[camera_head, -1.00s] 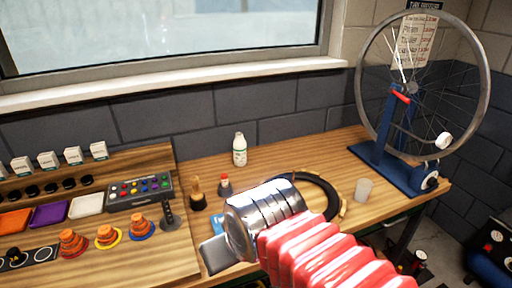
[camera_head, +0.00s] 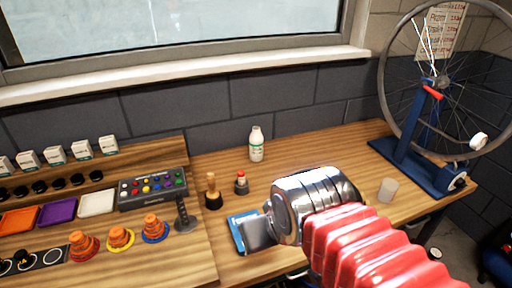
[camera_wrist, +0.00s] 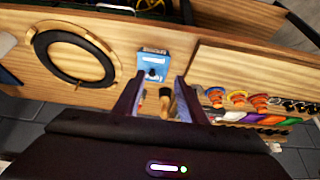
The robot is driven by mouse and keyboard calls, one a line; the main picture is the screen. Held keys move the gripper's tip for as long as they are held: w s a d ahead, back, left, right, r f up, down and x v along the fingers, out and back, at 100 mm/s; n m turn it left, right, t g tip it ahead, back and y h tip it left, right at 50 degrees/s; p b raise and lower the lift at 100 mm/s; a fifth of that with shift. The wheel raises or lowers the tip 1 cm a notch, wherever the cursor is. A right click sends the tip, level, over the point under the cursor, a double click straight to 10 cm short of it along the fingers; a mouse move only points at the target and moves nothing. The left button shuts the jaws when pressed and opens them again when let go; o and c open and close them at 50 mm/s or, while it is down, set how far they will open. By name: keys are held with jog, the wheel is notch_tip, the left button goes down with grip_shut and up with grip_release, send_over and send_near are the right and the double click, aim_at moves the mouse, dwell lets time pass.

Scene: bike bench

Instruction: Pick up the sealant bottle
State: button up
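The sealant bottle, taken to be the white bottle (camera_head: 256,145) with a green label, stands upright at the back of the bench near the dark wall. My gripper (camera_head: 248,234) is in front of it in the head view, nearer the bench's front edge and apart from it. In the wrist view my gripper (camera_wrist: 160,84) has its two fingers spread with a gap between them, holding nothing. I cannot make out the white bottle in the wrist view.
A wooden-handled brush (camera_head: 212,192) and a small red-capped bottle (camera_head: 241,183) stand in front of the white bottle. A blue packet (camera_head: 237,231) lies by my gripper. A cup (camera_head: 388,190) and a blue wheel stand (camera_head: 411,167) are at right. A black ring (camera_wrist: 75,55) lies on the bench.

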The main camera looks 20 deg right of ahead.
jog(key=shift+o, duration=1.4)
jog(key=shift+w+a+m, duration=0.3)
jog(key=shift+w+a, duration=0.05)
jog(key=shift+w, duration=0.05)
jog(key=o, duration=0.4)
jog(key=w+a+m+y, duration=0.1)
jog(key=w+m, duration=0.1)
jog(key=w, duration=0.2)
jog(key=w+a+m+y, duration=0.1)
jog(key=w+m+y, duration=0.1)
jog(key=w+m, duration=0.1)
jog(key=w+a+m+y, duration=0.1)
jog(key=w+m, duration=0.1)
jog(key=w, duration=0.2)
jog(key=shift+w+a+r+m, duration=0.2)
jog(key=shift+w+a+m, duration=0.1)
jog(key=shift+w+m, duration=0.1)
jog(key=w+d+m+t+y, duration=0.2)
jog(key=w+m, duration=0.5)
jog(key=w, duration=0.4)
jog(key=m+t+h, duration=0.3)
jog(key=m+t, duration=0.2)
jog(key=m, duration=1.3)
send_near(260, 145)
jog(key=w+f, duration=0.2)
jog(key=shift+w+a+r, duration=0.15)
jog(key=shift+w, duration=0.05)
jog(key=shift+w, duration=0.1)
